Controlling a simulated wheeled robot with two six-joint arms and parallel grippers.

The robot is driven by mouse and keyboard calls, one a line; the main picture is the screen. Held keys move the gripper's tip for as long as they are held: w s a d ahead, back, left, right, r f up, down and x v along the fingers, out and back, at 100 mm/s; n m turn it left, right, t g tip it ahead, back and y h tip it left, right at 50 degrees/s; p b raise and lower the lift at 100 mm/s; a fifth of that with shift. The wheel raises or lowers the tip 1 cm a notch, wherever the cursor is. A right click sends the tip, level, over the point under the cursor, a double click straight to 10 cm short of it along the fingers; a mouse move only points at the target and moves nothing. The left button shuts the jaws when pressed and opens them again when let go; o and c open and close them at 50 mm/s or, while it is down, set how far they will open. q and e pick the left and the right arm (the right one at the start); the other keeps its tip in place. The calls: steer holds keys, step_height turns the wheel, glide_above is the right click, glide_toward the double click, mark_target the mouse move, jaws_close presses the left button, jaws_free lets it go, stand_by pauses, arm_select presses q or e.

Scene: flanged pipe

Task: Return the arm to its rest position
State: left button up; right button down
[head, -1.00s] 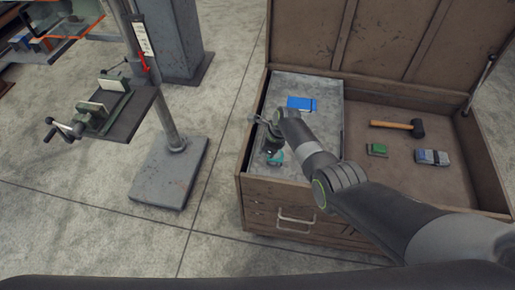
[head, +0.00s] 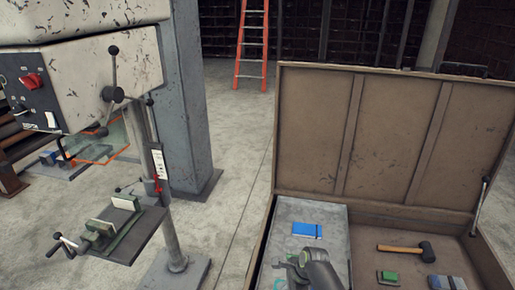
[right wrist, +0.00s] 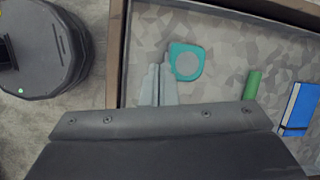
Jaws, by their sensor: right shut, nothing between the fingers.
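My right arm (head: 322,268) comes in at the bottom edge of the head view, over the grey tray (head: 338,222) in the open chest. In the right wrist view my right gripper (right wrist: 158,86) is shut and empty, its fingers together. A teal tape measure (right wrist: 187,62) lies just right of the fingers in that view, apparently not held. A green cylinder (right wrist: 252,84) and a blue notebook (right wrist: 298,108) lie farther right. The notebook also shows in the head view (head: 307,230). My left gripper is not in view.
The chest's raised lid (head: 400,135) stands behind the tray. A hammer (head: 408,248), a green block (head: 388,277) and a grey-blue item (head: 447,283) lie in its right compartment. A drill press (head: 85,75) with a vise (head: 100,232) stands left. Open floor lies between.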

steer(key=s+d+n, duration=0.1)
steer(key=s+d, duration=0.1)
steer(key=s+d+n+h, duration=0.1)
steer(key=s+d+n, duration=0.1)
steer(key=s+d, duration=0.1)
steer(key=s+d+n, duration=0.2)
steer(key=s+d, duration=0.1)
steer(key=shift+s+d+f+t, duration=0.2)
steer(key=shift+s+f+t, duration=0.05)
steer(key=shift+f+t, duration=0.15)
steer(key=s+d+r+n+h, duration=0.2)
steer(key=s+d+r+n, duration=0.25)
steer(key=s, duration=0.45)
steer(key=s+d+r+n+t+h, duration=0.1)
steer(key=s+d+r+n, duration=0.35)
steer(key=s, duration=0.35)
steer(key=s+d+r+n+h, duration=0.2)
steer(key=s+d+r+n, duration=0.15)
steer(key=s+r, duration=0.4)
step_height(320, 180, down, 32)
steer(key=s+d+g+b, duration=0.1)
steer(key=s+d+b, duration=0.1)
steer(key=b, duration=0.2)
steer(key=s+a+f+g+y+b, duration=0.1)
steer(key=s+f+b, duration=0.2)
steer(key=s+f, duration=1.2)
step_height(320, 180, down, 2)
steer(key=shift+a+f+b, duration=0.25)
steer(key=shift+b, duration=0.05)
